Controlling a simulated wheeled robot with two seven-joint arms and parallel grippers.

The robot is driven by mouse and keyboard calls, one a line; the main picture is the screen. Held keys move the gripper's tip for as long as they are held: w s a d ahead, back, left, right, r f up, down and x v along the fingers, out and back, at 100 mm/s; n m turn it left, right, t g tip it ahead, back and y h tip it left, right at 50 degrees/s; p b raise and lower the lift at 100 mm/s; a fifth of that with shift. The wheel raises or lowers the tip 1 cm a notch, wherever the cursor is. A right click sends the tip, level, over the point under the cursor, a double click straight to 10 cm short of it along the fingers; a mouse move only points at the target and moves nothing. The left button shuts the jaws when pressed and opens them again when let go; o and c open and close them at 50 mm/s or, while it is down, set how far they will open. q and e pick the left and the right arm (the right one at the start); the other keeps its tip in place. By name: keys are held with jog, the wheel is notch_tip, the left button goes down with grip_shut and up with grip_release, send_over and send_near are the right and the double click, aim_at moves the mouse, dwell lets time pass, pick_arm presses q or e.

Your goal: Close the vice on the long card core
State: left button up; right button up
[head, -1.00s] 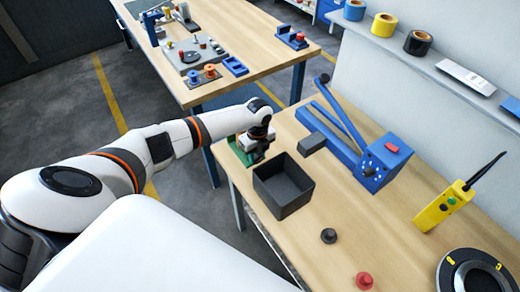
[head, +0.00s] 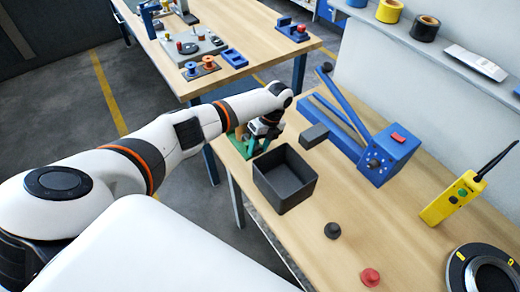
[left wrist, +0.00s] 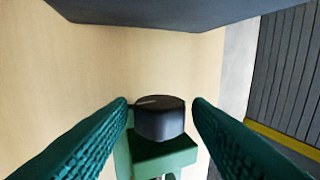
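A green vice (head: 238,147) stands at the left edge of the near table, behind the black bin, partly hidden by my left arm. My left gripper (head: 262,131) is over it, pointing down. In the left wrist view, the two green ridged fingers (left wrist: 160,103) are spread on either side of a black rounded knob (left wrist: 159,118). A gap shows on each side of the knob. A green block of the vice (left wrist: 165,152) lies below the knob. I cannot make out the long card core in either view. My right gripper is not in view.
An open black bin (head: 284,205) is right beside the vice. A blue lever tool (head: 385,155) stands behind it. A black knob (head: 332,230), a red button (head: 370,277), a yellow handset (head: 446,202) and a dark round disc (head: 455,285) are to the right.

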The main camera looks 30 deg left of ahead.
pick_arm(q)
jog(key=shift+s+a+r+t+h+p, duration=0.2)
jog(key=shift+t+p, duration=0.4)
jog(key=shift+p, duration=0.7)
jog(key=shift+s+r+t+h+p, duration=0.1)
jog(key=shift+r+t+h+p, duration=0.15)
jog(key=shift+t+p, duration=0.7)
jog(key=shift+s+f+p, duration=0.15)
jog(key=shift+p, duration=0.45)
jog(key=shift+f, duration=0.1)
jog(key=shift+a+t+h+p, duration=0.1)
jog(key=shift+t+h+p, duration=0.45)
jog(key=shift+t, duration=0.3)
jog(key=shift+s+t, duration=0.2)
jog(key=shift+t, duration=0.2)
jog(key=shift+s+a+f+t, duration=0.15)
jog(key=shift+t, duration=0.25)
jog(key=shift+t+h, duration=0.3)
